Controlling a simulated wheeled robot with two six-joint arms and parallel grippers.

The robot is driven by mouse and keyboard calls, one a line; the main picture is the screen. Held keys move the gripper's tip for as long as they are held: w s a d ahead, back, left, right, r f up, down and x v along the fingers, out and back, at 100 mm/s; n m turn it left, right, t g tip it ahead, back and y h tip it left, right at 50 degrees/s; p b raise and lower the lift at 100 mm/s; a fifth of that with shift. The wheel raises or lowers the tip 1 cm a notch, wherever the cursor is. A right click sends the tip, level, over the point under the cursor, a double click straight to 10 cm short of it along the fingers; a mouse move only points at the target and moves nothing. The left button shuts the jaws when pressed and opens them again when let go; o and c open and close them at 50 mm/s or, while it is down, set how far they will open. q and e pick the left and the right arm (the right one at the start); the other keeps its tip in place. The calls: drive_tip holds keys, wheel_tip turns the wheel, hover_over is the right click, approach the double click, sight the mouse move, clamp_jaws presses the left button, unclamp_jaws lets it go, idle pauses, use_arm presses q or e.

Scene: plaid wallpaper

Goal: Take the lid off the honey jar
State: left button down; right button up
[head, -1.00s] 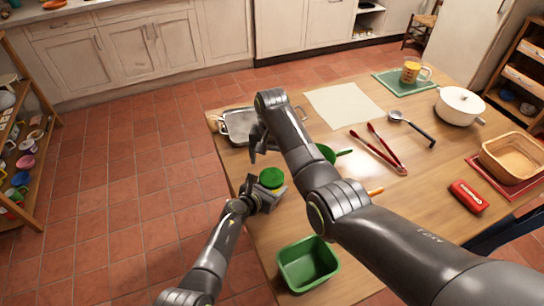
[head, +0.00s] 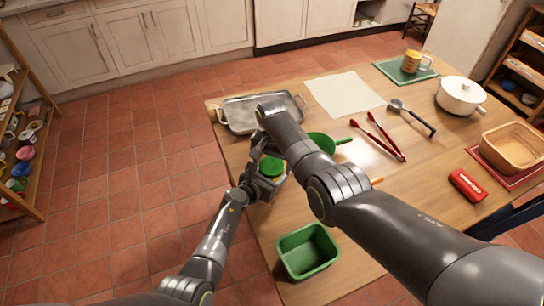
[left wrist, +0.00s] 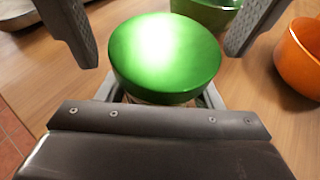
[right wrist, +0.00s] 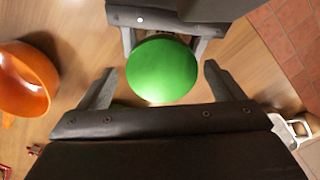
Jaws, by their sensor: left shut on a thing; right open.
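The honey jar has a round green lid (head: 269,166), which shows large in the left wrist view (left wrist: 165,58) and from above in the right wrist view (right wrist: 162,70). My left gripper (head: 265,185) is shut on the jar below the lid, near the table's left edge. The jar body is mostly hidden by the lid and the gripper. The lid sits on top of the jar. My right gripper (right wrist: 162,85) is open, with its fingers spread on either side of the lid and a visible gap at each side. In the head view my right arm partly hides it.
A metal tray (head: 236,118) lies behind the jar. A green pan (head: 322,142) and an orange bowl (right wrist: 20,85) are close to the right. A green bin (head: 306,252) stands at the table's front left. Red tongs (head: 383,138) lie farther right.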

drive_tip(key=shift+f, duration=0.15)
drive_tip(key=c, duration=1)
use_arm(q)
drive_tip(key=shift+a, duration=0.1)
use_arm(e)
drive_tip(key=n, duration=0.6)
drive_tip(key=shift+d, duration=0.15)
drive_tip(key=shift+r, duration=1.15)
